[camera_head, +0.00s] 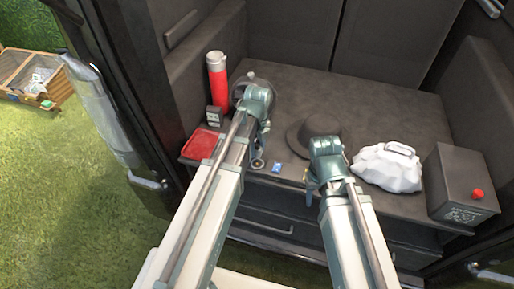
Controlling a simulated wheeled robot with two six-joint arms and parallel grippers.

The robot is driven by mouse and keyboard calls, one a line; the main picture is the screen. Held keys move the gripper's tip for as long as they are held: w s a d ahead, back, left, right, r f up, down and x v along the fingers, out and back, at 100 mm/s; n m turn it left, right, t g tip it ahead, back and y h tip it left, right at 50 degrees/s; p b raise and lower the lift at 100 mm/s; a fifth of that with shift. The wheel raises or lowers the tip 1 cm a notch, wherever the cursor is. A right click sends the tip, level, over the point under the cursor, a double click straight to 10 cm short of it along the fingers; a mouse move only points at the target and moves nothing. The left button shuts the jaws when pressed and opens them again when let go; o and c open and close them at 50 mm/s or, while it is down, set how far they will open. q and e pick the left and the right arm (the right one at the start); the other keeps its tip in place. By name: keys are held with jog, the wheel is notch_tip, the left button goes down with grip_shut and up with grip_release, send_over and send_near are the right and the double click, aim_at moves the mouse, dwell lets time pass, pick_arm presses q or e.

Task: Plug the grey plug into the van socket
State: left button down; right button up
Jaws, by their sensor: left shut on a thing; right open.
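My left gripper (258,160) is low over the front of the van's dark shelf, near its left middle. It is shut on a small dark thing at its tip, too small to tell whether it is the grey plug. My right gripper (310,186) is open at the shelf's front edge, right of the left one. A small dark block with paler faces (215,118) stands at the left by the red flask; it may be the socket, but I cannot tell for sure. No other grey plug can be made out.
Drawers lie below.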

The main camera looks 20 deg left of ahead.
aim_at(257, 163)
pick_arm(q)
jog(key=shift+f+b, duration=1.95)
jog(key=shift+f, duration=0.3)
jog(key=shift+f+b, duration=0.55)
jog(key=shift+f, duration=0.05)
jog(key=shift+c, duration=1.8)
grip_release()
jog(key=shift+r, duration=0.2)
notch_tip(257, 163, up, 14)
jog(key=p, duration=1.4)
jog(key=shift+f, duration=0.2)
jog(key=shift+f, duration=0.1)
jog(key=shift+d, duration=0.1)
